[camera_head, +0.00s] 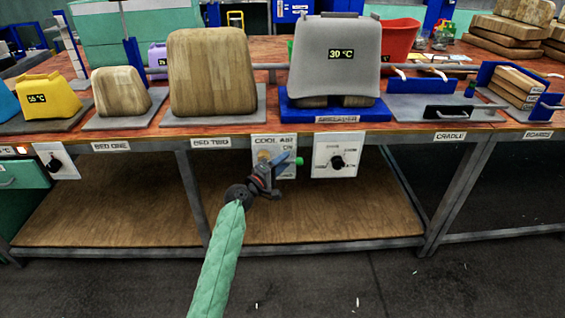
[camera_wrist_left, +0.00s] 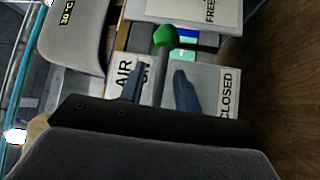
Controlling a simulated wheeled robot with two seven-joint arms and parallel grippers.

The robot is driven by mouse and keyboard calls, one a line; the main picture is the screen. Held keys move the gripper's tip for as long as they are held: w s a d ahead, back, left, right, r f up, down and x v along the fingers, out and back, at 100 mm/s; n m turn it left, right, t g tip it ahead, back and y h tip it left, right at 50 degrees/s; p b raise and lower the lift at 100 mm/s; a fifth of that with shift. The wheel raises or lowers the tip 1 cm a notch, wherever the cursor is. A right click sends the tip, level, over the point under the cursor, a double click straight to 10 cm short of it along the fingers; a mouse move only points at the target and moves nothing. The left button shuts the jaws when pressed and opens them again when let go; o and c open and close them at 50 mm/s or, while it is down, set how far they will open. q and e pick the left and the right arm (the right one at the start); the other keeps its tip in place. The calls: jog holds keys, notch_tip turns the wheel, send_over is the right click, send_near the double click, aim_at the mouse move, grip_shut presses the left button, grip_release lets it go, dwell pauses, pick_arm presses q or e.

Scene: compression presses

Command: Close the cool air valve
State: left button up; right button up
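The cool air valve panel (camera_head: 262,143) is a pale plate on the table's front edge, marked COOL AIR and ON. In the left wrist view the panel (camera_wrist_left: 205,85) also shows AIR and CLOSED labels. The valve's green knob (camera_head: 299,161) shows at the panel's right side; in the wrist view the knob (camera_wrist_left: 165,36) lies just beyond my fingertips. My left gripper (camera_head: 280,164) is in front of the panel and hides part of it. My right gripper is not in view.
A white panel with a black dial (camera_head: 337,161) is just right of the valve. A grey press (camera_head: 336,65) reading 30 °C stands above on a blue base (camera_head: 335,108). The wooden lower shelf (camera_head: 330,220) lies below. Floor in front is largely clear.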

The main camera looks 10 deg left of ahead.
pick_arm(q)
jog(key=shift+c, duration=0.4)
grip_shut()
